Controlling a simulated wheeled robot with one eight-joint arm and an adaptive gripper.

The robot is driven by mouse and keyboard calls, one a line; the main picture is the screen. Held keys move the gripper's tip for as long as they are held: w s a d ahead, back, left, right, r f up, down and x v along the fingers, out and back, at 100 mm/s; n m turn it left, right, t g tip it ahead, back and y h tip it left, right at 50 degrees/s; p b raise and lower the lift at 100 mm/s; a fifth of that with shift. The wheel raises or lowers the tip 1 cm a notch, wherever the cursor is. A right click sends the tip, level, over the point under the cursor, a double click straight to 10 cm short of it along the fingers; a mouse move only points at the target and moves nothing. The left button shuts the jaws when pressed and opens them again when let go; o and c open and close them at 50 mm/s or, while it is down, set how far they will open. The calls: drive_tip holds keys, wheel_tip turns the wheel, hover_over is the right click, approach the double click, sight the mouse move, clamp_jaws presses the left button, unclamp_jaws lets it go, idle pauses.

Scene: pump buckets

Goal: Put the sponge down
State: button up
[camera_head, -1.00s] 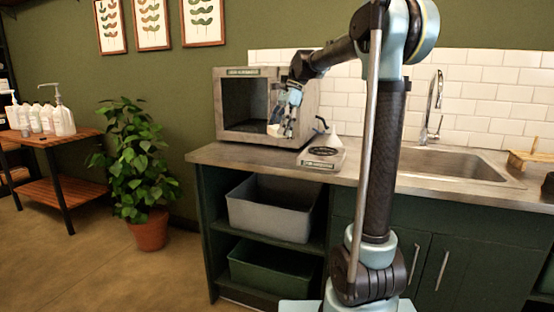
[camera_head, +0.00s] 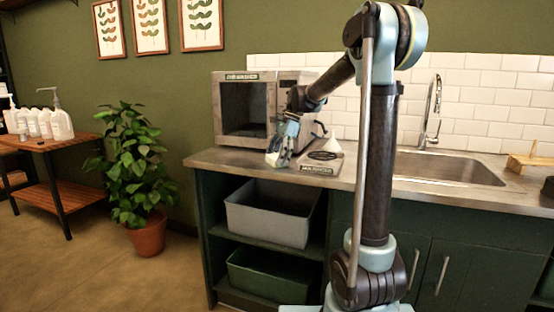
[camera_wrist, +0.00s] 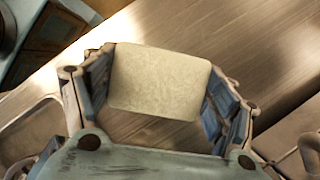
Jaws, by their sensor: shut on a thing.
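The pale yellow sponge (camera_wrist: 160,82) is between the two fingers of my gripper (camera_wrist: 158,95) in the wrist view. The fingers press on its left and right sides. In the head view my gripper (camera_head: 279,152) hangs over the front part of the steel counter (camera_head: 230,160), in front of the microwave-like box. The sponge (camera_head: 277,159) shows there only as a small pale patch at the fingertips. I cannot tell whether its underside touches the counter.
The open-fronted metal box (camera_head: 245,108) stands behind my gripper. A flat device with a dark round top (camera_head: 322,157) and a white funnel lie just right. The sink (camera_head: 450,168) is farther right. Below are a grey bin (camera_head: 268,222) and a green bin (camera_head: 266,275).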

drive_tip(key=o, duration=1.3)
drive_tip(key=shift+v, duration=3.8)
